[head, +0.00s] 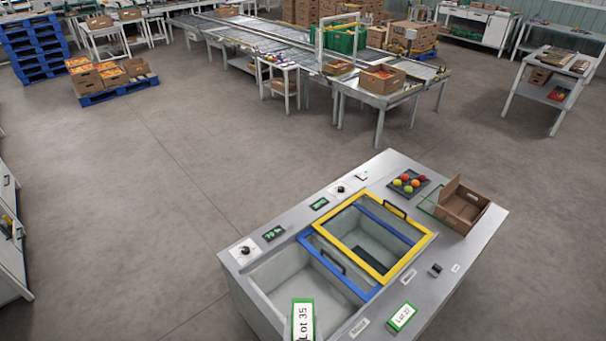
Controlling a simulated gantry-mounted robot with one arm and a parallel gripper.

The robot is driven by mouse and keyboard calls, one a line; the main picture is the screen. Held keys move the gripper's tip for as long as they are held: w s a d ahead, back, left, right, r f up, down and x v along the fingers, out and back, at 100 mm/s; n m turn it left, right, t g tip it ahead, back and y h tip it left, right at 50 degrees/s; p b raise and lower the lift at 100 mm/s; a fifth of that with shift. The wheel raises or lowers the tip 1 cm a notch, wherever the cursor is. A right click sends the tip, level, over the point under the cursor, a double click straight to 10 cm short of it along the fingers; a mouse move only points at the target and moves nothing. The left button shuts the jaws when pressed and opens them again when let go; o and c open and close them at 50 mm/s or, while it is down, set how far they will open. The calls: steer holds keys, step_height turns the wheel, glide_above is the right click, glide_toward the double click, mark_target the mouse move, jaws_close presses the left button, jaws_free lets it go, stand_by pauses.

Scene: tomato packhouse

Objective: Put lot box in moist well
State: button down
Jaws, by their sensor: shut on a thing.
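A white box with green edges, labelled Lot 35 (303,322), shows at the bottom edge, in front of or over the near end of the open left well (262,297); I cannot tell how high it is. Its lower part is cut off. A second green-edged lot box, seemingly Lot 37 (402,317), lies on the counter's near right. A small label that seems to read Moist (360,328) is by the left well. The blue-framed lid (318,264) and yellow-framed lid (426,246) overlap over the right well, leaving the left well uncovered. My gripper is not in view.
On the counter (478,243) are a dark tray (396,191) of tomatoes, an open cardboard box (463,206), knobs and small displays (274,233). A conveyor line (262,36), pallets (120,91) and side table (556,67) stand farther back. Floor between is clear.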

mark_target(303, 332)
steer(key=r+p, duration=0.2)
steer(key=s+r+p, duration=0.1)
steer(key=r+p, duration=0.1)
steer(key=r, duration=0.1)
steer(key=s+r+p, duration=0.1)
steer(key=r+p, duration=0.1)
steer(key=r, duration=0.1)
steer(key=shift+r+p, duration=0.25)
steer(key=shift+p, duration=0.05)
steer(key=shift+s+r+p, duration=0.3)
steer(key=shift+r+p, duration=0.1)
steer(key=shift+p, duration=0.05)
